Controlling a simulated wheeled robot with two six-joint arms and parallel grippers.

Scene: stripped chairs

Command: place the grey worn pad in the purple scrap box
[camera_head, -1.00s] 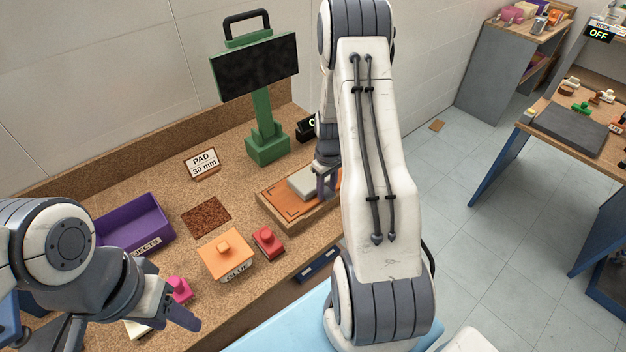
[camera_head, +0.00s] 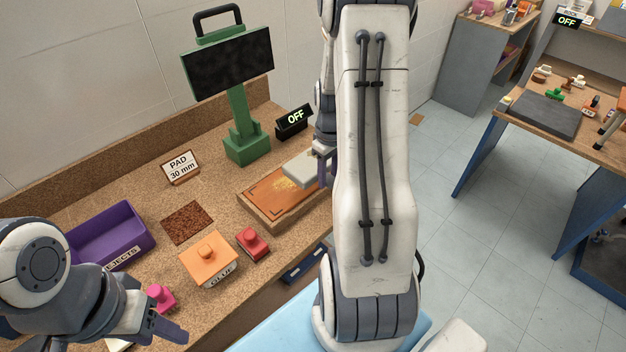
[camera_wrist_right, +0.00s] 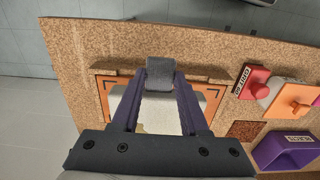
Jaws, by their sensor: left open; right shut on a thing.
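In the right wrist view the pad (camera_wrist_right: 160,74) shows darker grey between the fingertips. The purple scrap box (camera_head: 128,222), labelled REJECTS, stands at the left and looks empty. My left gripper (camera_head: 165,328) is open and empty near the bench's front edge.
Between tray and box lie a brown textured mat (camera_head: 187,222), an orange knobbed GLUE box (camera_head: 210,262), a red knobbed block (camera_head: 252,243) and a pink one (camera_head: 160,297). A green stand with screen (camera_head: 230,75), a PAD 30 mm sign (camera_head: 181,167) and an OFF display (camera_head: 294,120) stand behind.

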